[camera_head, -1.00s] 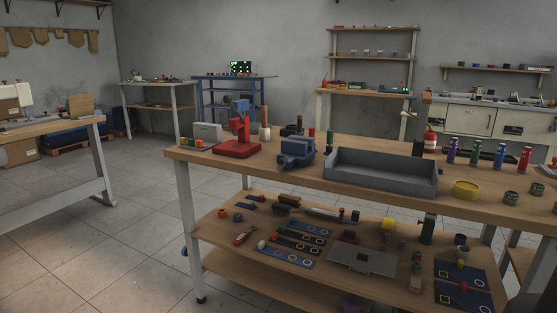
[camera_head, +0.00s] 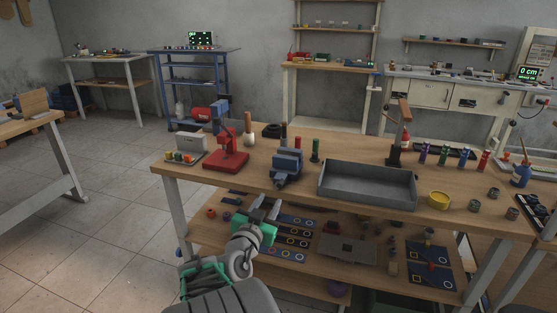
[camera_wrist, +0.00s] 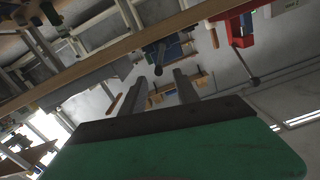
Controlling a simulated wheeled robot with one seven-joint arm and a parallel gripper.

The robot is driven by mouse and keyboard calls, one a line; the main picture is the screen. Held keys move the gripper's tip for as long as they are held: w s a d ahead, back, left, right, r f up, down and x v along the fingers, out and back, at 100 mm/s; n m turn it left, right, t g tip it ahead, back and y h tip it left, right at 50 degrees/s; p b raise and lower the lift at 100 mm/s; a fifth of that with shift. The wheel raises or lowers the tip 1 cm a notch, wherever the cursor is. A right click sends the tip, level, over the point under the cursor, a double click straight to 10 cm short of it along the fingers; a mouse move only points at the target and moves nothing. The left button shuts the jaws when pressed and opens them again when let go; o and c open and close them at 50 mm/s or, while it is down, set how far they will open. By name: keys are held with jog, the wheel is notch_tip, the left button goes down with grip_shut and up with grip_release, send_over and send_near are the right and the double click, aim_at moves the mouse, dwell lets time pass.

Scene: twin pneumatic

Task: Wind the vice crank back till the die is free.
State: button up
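The blue vice (camera_head: 287,165) stands upright near the front edge of the wooden workbench (camera_head: 330,205), between a red press and a grey tray. A small dark part, likely its crank (camera_head: 279,184), shows low on its front. I cannot make out the die in its jaws. My gripper (camera_head: 265,207) is in front of the bench, below and left of the vice. Its two fingers are apart with nothing between them. In the tilted wrist view, my gripper (camera_wrist: 160,86) points toward the bench edge, and the vice (camera_wrist: 175,50) shows beyond the fingers with a dark knob.
The red press (camera_head: 226,155) stands left of the vice. The grey tray (camera_head: 366,185) sits close on its right, and a green bottle-like item (camera_head: 315,150) stands behind. A lower shelf (camera_head: 215,235) with several blue boards lies behind my gripper. Open floor is at left.

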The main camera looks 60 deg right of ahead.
aim_at(279, 186)
jog(key=d, duration=0.8)
jog(key=shift+w+r, duration=0.3)
jog(key=shift+r, duration=0.05)
jog(key=shift+c, duration=0.4)
grip_shut()
